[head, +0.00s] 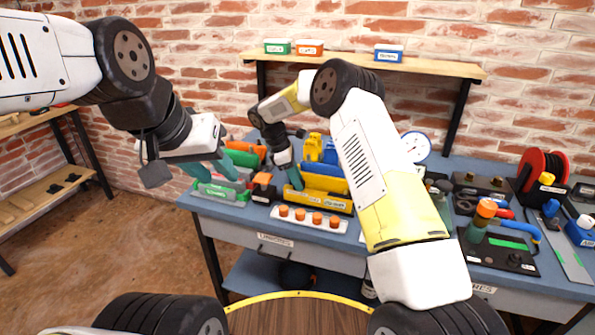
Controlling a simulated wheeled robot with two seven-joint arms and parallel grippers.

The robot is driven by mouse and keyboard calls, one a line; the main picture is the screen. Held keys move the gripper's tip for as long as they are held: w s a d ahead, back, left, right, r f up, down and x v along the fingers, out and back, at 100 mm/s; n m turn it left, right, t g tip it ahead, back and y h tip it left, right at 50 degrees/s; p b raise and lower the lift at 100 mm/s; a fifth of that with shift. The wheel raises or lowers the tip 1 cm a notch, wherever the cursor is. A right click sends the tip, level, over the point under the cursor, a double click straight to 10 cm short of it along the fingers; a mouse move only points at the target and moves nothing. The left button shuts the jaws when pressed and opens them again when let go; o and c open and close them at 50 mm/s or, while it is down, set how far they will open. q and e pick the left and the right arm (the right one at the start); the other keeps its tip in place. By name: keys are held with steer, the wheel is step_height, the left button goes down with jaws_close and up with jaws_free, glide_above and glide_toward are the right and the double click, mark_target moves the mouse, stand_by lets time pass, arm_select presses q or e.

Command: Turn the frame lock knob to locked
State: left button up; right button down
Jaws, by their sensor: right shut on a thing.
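I cannot pick out the frame lock knob for certain, and no locked mark is readable. My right gripper (294,178) points down at the left end of a yellow holder (318,201) on the blue workbench (222,211). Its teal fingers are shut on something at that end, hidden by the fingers. A dark block with an orange top (263,183) stands just left of it. My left gripper (208,171) is open and appears empty, with its teal fingers apart in front of the bench's left end.
A white strip with several orange knobs (316,219) lies at the bench front. A black panel (505,254), an orange-topped post (484,212), a dial gauge (415,145) and a red reel (541,170) stand right. A wall shelf (345,62) holds small boxes. Open floor (130,215) lies left.

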steer(key=m+g, duration=0.1)
steer(key=m, duration=0.2)
steer(key=m+g, duration=0.1)
steer(key=m, duration=0.2)
steer(key=shift+w+y, duration=0.2)
steer(key=shift+y, duration=0.2)
steer(key=m+g+y, duration=0.1)
steer(key=m, duration=0.2)
steer(key=m+g, duration=0.1)
steer(key=m, duration=0.2)
steer(key=shift+w+d+m+y, duration=0.1)
steer(key=shift+d+m+y, duration=0.05)
steer(key=shift+m+y, duration=0.2)
steer(key=c, duration=0.9)
jaws_free()
steer(key=shift+r, duration=0.15)
